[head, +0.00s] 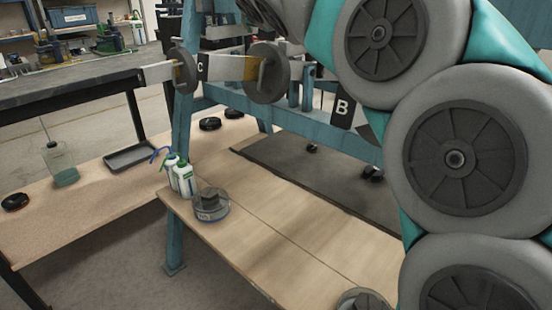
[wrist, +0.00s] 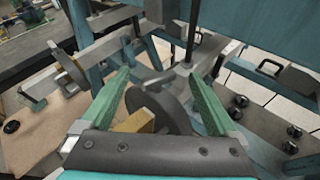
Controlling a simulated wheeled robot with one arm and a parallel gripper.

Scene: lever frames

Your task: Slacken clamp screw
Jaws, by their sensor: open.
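My gripper (wrist: 158,82) shows in the wrist view as two green fingers spread apart, with nothing clamped between them. A dark round disc (wrist: 165,106) stands tilted in the gap between the fingers; I cannot tell whether either finger touches it. A brass-coloured block (wrist: 134,121) lies beside the disc, nearer the palm. In the head view a flat bar with a brass-coloured section (head: 235,68) carries a dark disc (head: 269,74) at its right and another disc (head: 184,71) at its left. I cannot pick out a clamp screw for certain. The gripper's fingers are not visible in the head view.
The blue steel frame (head: 175,190) carries plates marked C (head: 202,67) and B (head: 342,109). Below, a wooden shelf (head: 255,240) holds wash bottles (head: 183,178) and a round container (head: 211,205). A dark-topped bench (head: 70,88) stands at the left. My arm covers the right side.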

